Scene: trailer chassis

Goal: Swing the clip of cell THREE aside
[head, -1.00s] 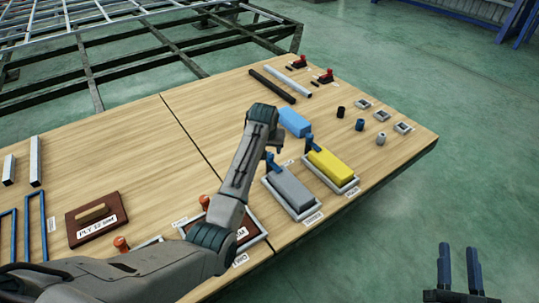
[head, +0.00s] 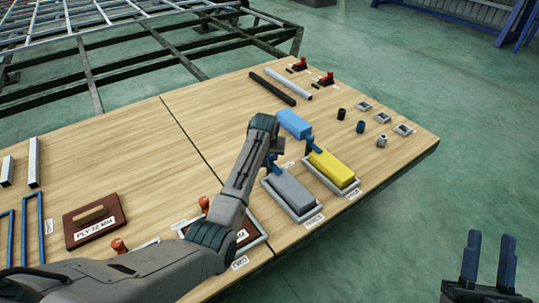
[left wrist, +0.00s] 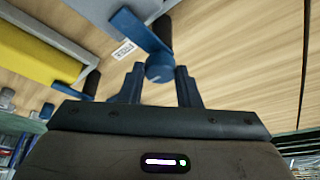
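The grey block (head: 291,194) lies in a light-rimmed tray whose small label is hard to read; it sits between the framed board labelled TWO and the yellow block (head: 332,166). A blue clip lever (left wrist: 140,30) reaches over the grey block's end in the left wrist view. It ends in a round blue knob (left wrist: 160,66) near a dark post. My left gripper (left wrist: 160,78) has its fingers on either side of this knob, with slight gaps visible. In the head view my left arm hides most of this clip. My right gripper (head: 487,258) is open and empty beyond the table's edge.
A blue clip (head: 314,147) stands at the yellow block's end, close by, with a light blue block (head: 294,123) behind it. Small sockets and cylinders (head: 361,127) lie on the right. The wooden table's middle (head: 150,150) is clear.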

